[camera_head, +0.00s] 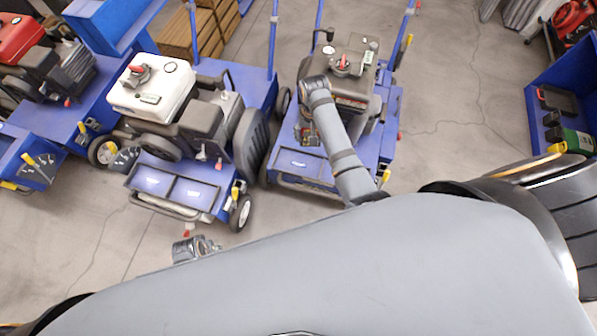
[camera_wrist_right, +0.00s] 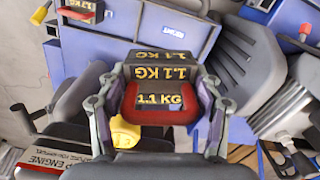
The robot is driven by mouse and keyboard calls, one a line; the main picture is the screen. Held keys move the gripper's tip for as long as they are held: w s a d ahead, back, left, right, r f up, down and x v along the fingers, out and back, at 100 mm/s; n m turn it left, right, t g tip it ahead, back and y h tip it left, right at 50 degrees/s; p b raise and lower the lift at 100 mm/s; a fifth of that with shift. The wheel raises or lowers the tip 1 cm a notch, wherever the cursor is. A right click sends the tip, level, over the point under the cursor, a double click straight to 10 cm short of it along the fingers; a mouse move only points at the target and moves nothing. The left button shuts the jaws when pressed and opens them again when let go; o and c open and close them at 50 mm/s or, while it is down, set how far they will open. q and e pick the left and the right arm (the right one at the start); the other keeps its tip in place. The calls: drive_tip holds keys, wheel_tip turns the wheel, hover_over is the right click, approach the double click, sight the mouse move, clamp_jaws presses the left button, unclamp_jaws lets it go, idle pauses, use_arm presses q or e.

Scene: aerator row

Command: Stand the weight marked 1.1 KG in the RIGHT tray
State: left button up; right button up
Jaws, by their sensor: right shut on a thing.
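In the wrist view a blue tray panel (camera_wrist_right: 176,34) with a white label lies beyond the weight. My left gripper (camera_head: 195,249) shows partly above the floor, its opening unclear.
Another blue machine (camera_head: 160,185) with a white engine tank (camera_head: 150,87) and two front trays stands to the left. The right machine's grey engine (camera_head: 345,68) rises behind my right gripper. A blue cart (camera_head: 560,100) is at far right. Concrete floor (camera_head: 455,85) between is clear.

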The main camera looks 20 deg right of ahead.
wheel_tip(320, 180, down, 10)
drive_tip(key=w+m+b, duration=0.1)
drive_tip(key=m+b, duration=0.1)
drive_tip(key=b, duration=0.6)
drive_tip(key=m+b, duration=0.1)
drive_tip(key=b, duration=0.3)
approach(305, 166)
drive_tip(key=shift+f+b, duration=0.7)
drive_tip(key=shift+b, duration=0.55)
use_arm(q)
drive_tip(key=shift+t+h, duration=0.6)
drive_tip(key=shift+t, duration=0.2)
drive_tip(key=w+d, duration=0.1)
drive_tip(key=w+d+r, duration=0.1)
drive_tip(key=w+d, duration=0.1)
drive_tip(key=d, duration=0.1)
drive_tip(key=shift+w+d+r, duration=0.1)
drive_tip(key=shift+w+r, duration=0.05)
drive_tip(key=shift+r, duration=0.25)
use_arm(e)
drive_tip(key=shift+f, duration=0.4)
